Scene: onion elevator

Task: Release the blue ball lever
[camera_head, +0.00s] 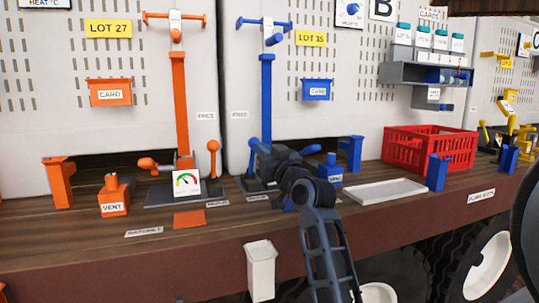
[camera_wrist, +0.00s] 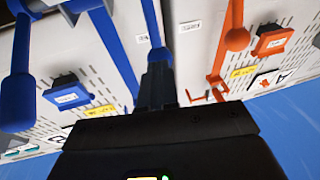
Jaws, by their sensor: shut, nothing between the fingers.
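The blue ball lever (camera_head: 253,146) stands upright at the left side of the blue station, beside the foot of the tall blue post (camera_head: 266,95). In the wrist view, which is turned about upside down, its stem (camera_wrist: 151,22) comes down from the top edge to the ball just beyond my fingertips. My gripper (camera_wrist: 157,72) is shut and empty, pointing at the ball; I cannot tell whether it touches. In the head view my dark gripper and wrist (camera_head: 270,160) cover much of the blue station's base.
An orange station with its own ball lever (camera_head: 213,148) and gauge (camera_head: 186,182) stands to the left. A blue vent block (camera_head: 330,170), white tray (camera_head: 385,191) and red crate (camera_head: 428,148) are to the right. The pegboard wall (camera_head: 110,60) closes off the back.

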